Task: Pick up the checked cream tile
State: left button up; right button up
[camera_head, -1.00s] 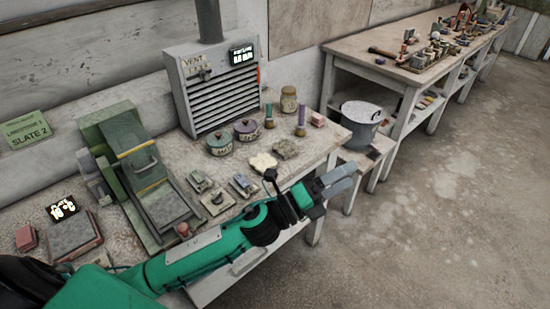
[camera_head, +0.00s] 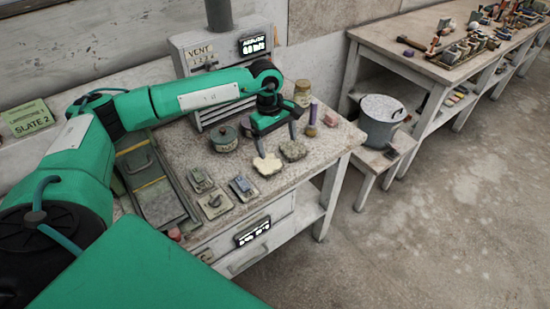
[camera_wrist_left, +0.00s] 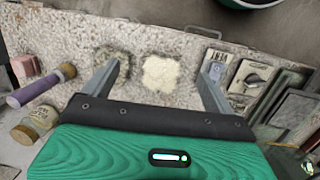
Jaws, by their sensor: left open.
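The cream tile (camera_head: 268,165) is a pale, flat piece with a wavy outline, lying on the workbench near its front right part. Its checks are hard to make out. It also shows in the left wrist view (camera_wrist_left: 161,74), between the two fingers in the picture. My left gripper (camera_head: 277,143) points down above the tile and a grey-green piece (camera_head: 293,150) of similar shape. The left gripper is open with nothing between its fingers, and it seems to be above the bench surface. My right gripper is not in view.
A green lidded pot (camera_head: 225,138) stands left of the gripper. Small metal plates with fittings (camera_head: 215,204) lie left of the tile. A bucket (camera_head: 380,120) is off the bench's right end.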

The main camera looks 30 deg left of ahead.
pick_arm(q)
jog(key=r+y, duration=0.2)
send_over(268, 163)
jog(key=a, duration=0.1)
jog(key=f, duration=0.3)
jog(key=f+p, duration=0.1)
jog(key=f, duration=0.1)
jog(key=f+p, duration=0.1)
jog(key=f, duration=0.2)
jog(key=shift+s+d+f, duration=0.1)
jog(key=shift+s+f, duration=0.15)
jog(key=shift+f, duration=0.05)
jog(key=shift+d+f+p, duration=0.15)
jog(key=shift+f+p, duration=0.3)
jog(key=shift+p, duration=0.05)
jog(key=f, duration=0.1)
jog(key=f+p, duration=0.1)
jog(key=f, duration=0.1)
jog(key=shift+w+d+f+p, duration=0.2)
jog(key=shift+d+f+p, duration=0.05)
jog(key=shift+f+p, duration=0.05)
jog(key=shift+f, duration=0.45)
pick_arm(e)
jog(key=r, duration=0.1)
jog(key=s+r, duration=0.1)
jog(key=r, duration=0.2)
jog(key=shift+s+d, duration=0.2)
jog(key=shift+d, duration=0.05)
pick_arm(q)
jog(key=shift+c, duration=0.4)
